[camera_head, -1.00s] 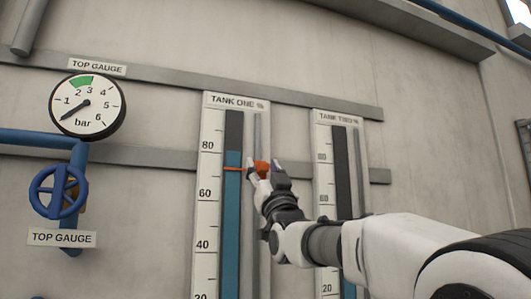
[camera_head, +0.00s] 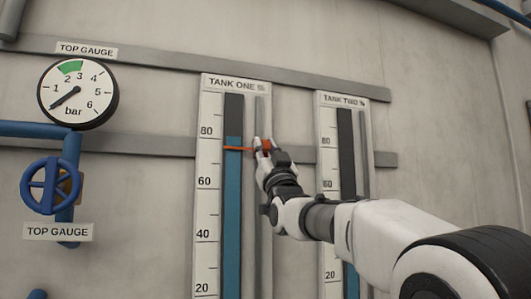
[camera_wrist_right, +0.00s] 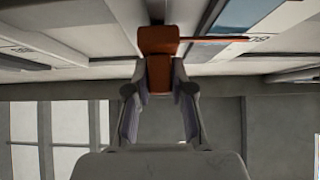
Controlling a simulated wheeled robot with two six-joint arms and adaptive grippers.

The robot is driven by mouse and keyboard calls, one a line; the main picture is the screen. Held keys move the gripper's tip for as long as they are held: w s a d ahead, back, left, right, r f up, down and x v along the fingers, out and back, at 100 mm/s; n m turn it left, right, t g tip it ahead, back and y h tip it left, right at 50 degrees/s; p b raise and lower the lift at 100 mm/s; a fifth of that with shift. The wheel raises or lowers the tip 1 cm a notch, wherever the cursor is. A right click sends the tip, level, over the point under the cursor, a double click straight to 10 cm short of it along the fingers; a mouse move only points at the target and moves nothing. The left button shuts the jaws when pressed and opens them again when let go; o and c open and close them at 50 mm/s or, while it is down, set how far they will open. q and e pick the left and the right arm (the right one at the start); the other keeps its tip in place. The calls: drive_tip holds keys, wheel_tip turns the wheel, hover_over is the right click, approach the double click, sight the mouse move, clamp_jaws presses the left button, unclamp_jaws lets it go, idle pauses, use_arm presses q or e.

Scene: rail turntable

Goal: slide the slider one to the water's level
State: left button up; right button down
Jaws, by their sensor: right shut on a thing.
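The TANK ONE % gauge (camera_head: 209,235) has a white scale and a dark tube, with blue water (camera_head: 233,205) topping out a little below the 80 mark. The orange slider one (camera_head: 265,145) sits on the rail at the right of the tube. Its thin pointer crosses the tube slightly below the water's top. My right gripper (camera_head: 263,153) is shut on the slider. In the right wrist view the orange slider (camera_wrist_right: 158,42) sits between the fingertips (camera_wrist_right: 159,88), its pointer reaching right. My left gripper is not in view.
The TANK TWO % gauge (camera_head: 329,210) stands to the right, partly behind my right arm. A round bar gauge (camera_head: 78,92) and a blue valve wheel (camera_head: 51,186) on blue pipes are at the left. Grey horizontal rails (camera_head: 150,147) run along the wall.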

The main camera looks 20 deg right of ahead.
wheel_tip(320, 180, up, 4)
drive_tip(key=shift+f, duration=0.25)
drive_tip(key=c, duration=1)
unclamp_jaws()
drive_tip(key=shift+w+f, duration=0.1)
drive_tip(key=shift+w, duration=0.1)
drive_tip(key=shift+w, duration=0.1)
drive_tip(key=v, duration=1.2)
